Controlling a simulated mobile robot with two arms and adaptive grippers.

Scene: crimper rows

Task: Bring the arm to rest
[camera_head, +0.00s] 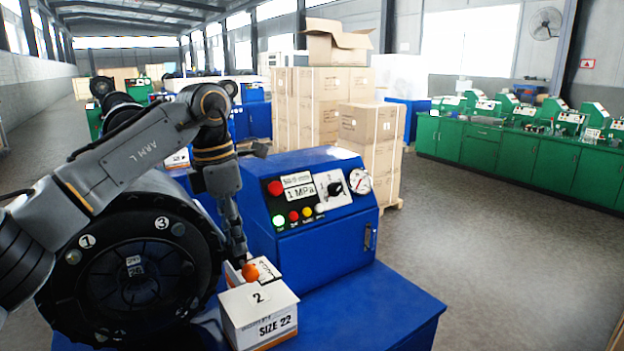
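My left arm (140,150), marked "ARM L", reaches in from the left and bends down at its wrist. My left gripper (241,262) points down at a white box (233,277) on the blue bench, close beside a round orange thing (250,272). The gripper is small and dark here, and I cannot tell whether its fingers are open, shut or touching the orange thing. My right gripper is not in view.
A white box labelled "2" and "SIZE 22" (262,318) stands in front on the blue bench (385,312). A blue control panel (318,205) with buttons and a gauge stands behind. A large black wheel (135,270) is at left. Stacked cartons (365,125) stand farther back.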

